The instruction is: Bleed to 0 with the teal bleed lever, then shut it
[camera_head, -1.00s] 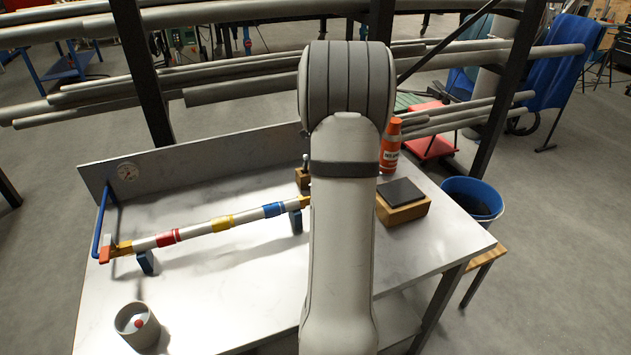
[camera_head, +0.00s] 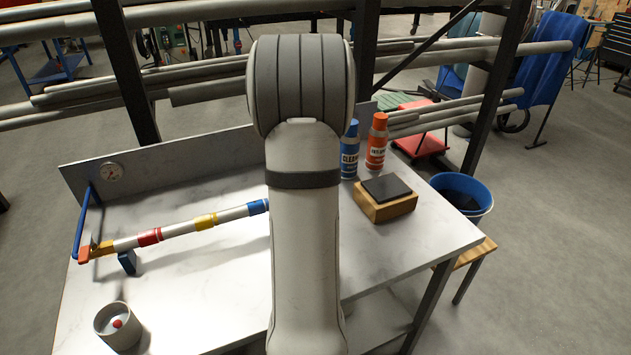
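A white pipe (camera_head: 178,232) with red, yellow and blue bands lies across the left of the bench. A small red handle (camera_head: 84,254) on a brass fitting shows at its left end. A round gauge (camera_head: 111,172) sits on the back panel, its reading too small to tell. A blue tube (camera_head: 80,222) runs from near the gauge to the fitting. No teal lever can be made out. My arm covers the pipe's right end and the middle of the bench. My gripper is not visible.
The bench (camera_head: 200,305) is clear in front of the pipe. A grey cup (camera_head: 119,339) with a red ball stands front left. Right of my arm are a blue-capped bottle (camera_head: 350,165), an orange bottle (camera_head: 376,150) and a wooden block (camera_head: 387,208) with a dark top. A blue bucket (camera_head: 460,203) stands beyond.

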